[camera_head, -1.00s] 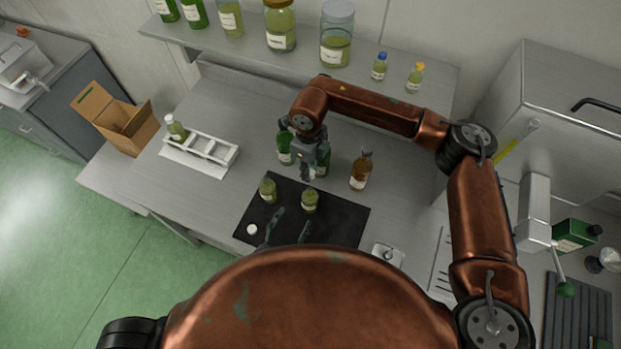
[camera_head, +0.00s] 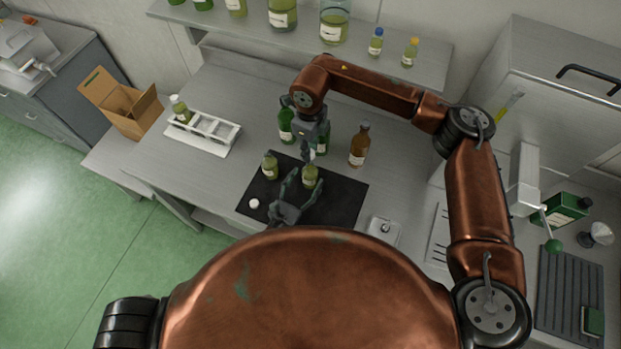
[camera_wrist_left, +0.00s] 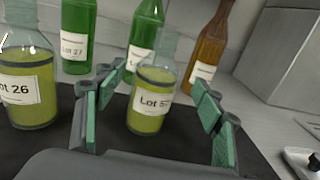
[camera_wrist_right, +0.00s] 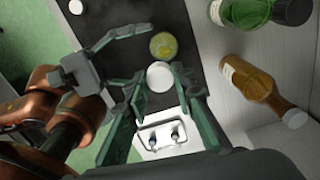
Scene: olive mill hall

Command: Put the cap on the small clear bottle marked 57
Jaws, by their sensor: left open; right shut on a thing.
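The small clear bottle (camera_head: 310,177), with green-yellow content, stands upright on the black mat (camera_head: 340,204). In the left wrist view its label (camera_wrist_left: 152,103) reads "Lot 5" with the last digit unclear. My left gripper (camera_head: 295,178) is open, low over the mat, with its fingers either side of this bottle; I cannot tell whether they touch it. My right gripper (camera_head: 309,154) is shut on a white cap (camera_wrist_right: 160,76), held above and near the bottle's mouth. A similar clear bottle, Lot 26 (camera_wrist_left: 30,88), stands to the left. Another white cap (camera_head: 254,203) lies on the mat.
Green bottles (camera_head: 286,126) and a brown bottle (camera_head: 358,147) stand just behind the mat. A white rack (camera_head: 207,130) holding a small bottle is at left. A metal plate (camera_head: 384,231) lies right of the mat. A shelf of jars (camera_head: 400,77) runs above.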

